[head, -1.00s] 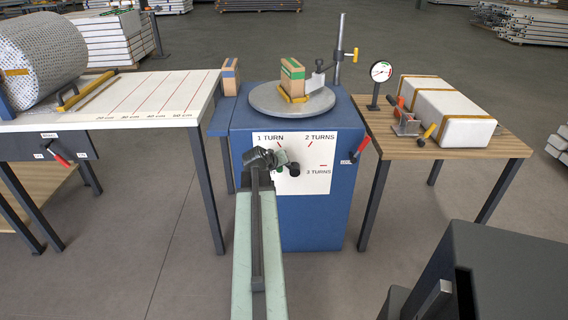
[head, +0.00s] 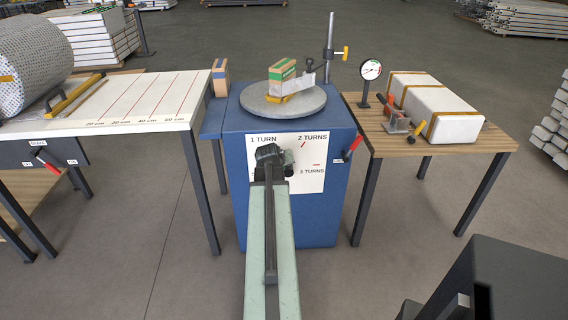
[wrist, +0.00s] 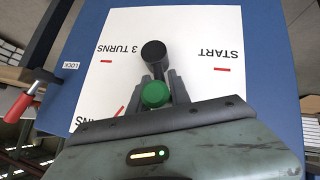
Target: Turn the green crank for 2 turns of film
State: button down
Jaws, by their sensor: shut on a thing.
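The green crank knob (wrist: 155,95) shows in the wrist view between the two fingers of my gripper (wrist: 160,88), which is shut on it. The crank's black hub (wrist: 153,53) lies just above the knob in that view. Around it is the white dial panel (head: 307,178) marked START, 1 TURN, 2 TURNS and 3 TURNS, with red ticks. It appears turned over in the wrist view. In the head view my gripper (head: 268,155) is at the panel's upper left and hides the knob. A carton (head: 283,73) stands on the grey turntable (head: 260,101) atop the blue cabinet (head: 340,120).
A red-handled lever (head: 352,147) labelled LOCK sits at the panel's right. A measuring table (head: 150,95) with a film roll stands left. A wooden table (head: 490,143) with a wrapped white block (head: 440,105) and gauge (head: 371,70) stands right. Open floor lies in front.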

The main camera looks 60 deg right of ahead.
jog(key=shift+d+r, duration=0.1)
jog(key=shift+r, duration=0.05)
jog(key=c, duration=1.2)
grip_release()
